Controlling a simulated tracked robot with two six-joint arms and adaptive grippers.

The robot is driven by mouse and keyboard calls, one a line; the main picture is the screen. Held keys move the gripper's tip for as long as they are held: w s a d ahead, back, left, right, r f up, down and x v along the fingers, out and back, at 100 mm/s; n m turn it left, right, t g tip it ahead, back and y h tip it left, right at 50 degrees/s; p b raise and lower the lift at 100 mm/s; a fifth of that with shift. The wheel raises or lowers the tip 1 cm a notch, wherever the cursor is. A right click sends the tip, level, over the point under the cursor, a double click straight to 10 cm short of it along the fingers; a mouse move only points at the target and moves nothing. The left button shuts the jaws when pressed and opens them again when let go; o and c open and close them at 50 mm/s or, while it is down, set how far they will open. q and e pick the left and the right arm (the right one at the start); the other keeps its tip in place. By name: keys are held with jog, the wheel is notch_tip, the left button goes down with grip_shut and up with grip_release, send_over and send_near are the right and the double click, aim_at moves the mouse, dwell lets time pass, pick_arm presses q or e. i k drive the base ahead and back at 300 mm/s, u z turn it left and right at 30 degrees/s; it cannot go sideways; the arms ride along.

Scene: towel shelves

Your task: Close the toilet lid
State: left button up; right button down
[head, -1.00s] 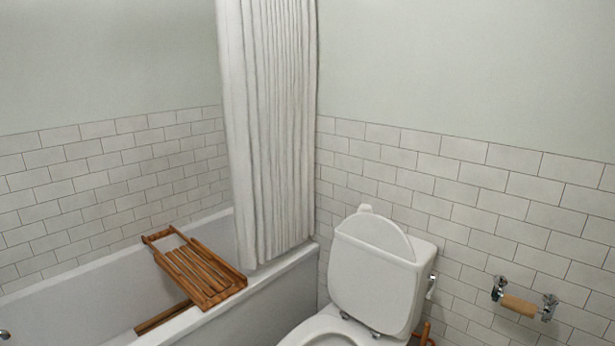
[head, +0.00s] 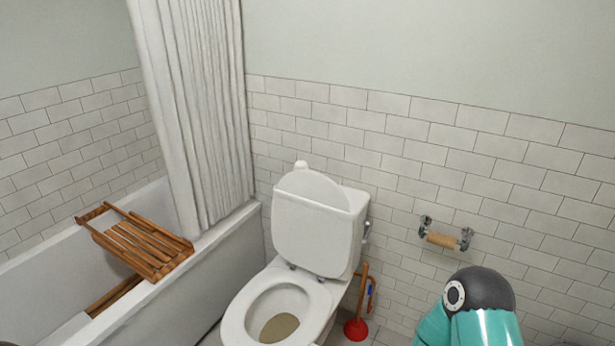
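The white toilet (head: 310,308) stands against the tiled wall, low in the middle of the head view. Its lid (head: 311,232) is up, leaning back in front of the cistern. The seat ring (head: 238,318) is down and the bowl opening shows through it. A dark and teal part of my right arm shows at the lower right, to the right of the toilet and apart from it. Neither gripper is in view.
A bathtub (head: 170,294) with a wooden rack (head: 138,243) across it and a white curtain (head: 195,110) is on the left. A red plunger (head: 356,328) stands right of the toilet. A paper holder (head: 441,239) is on the wall.

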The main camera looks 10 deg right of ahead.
aim_at(313, 224)
jog(key=z, duration=1.25)
jog(key=i, duration=0.1)
jog(key=u, duration=2.8)
jog(key=k, duration=0.8)
jog(key=z, duration=0.75)
jog(key=i, duration=1.65)
jog(key=z, duration=0.1)
